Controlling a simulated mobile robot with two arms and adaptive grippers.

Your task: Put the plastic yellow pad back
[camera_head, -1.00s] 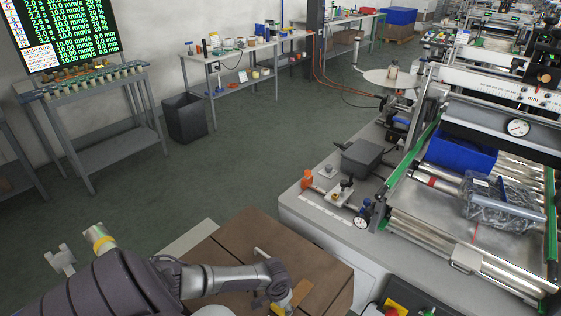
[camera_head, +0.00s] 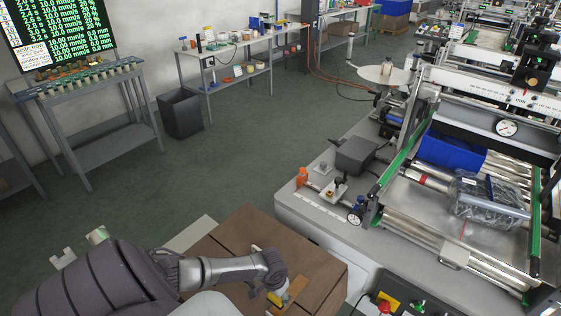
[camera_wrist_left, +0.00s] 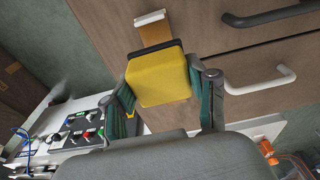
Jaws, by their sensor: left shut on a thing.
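The yellow pad (camera_wrist_left: 158,80), a block with a black edge along its far side, is held between the two green-sided fingers of my left gripper (camera_wrist_left: 165,88). It also shows as a small yellow patch (camera_head: 274,298) at the end of my left arm in the head view, partly hidden by the gripper (camera_head: 272,290). The gripper is shut on the pad above the brown cabinet (camera_head: 240,235). My right gripper is not in view.
In the wrist view, the brown faces carry a white handle (camera_wrist_left: 262,80) and a dark handle (camera_wrist_left: 268,14). A panel of coloured buttons (camera_wrist_left: 85,132) is at lower left. The labelling machine (camera_head: 455,205) fills the right of the head view. Open floor (camera_head: 240,150) lies beyond the cabinet.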

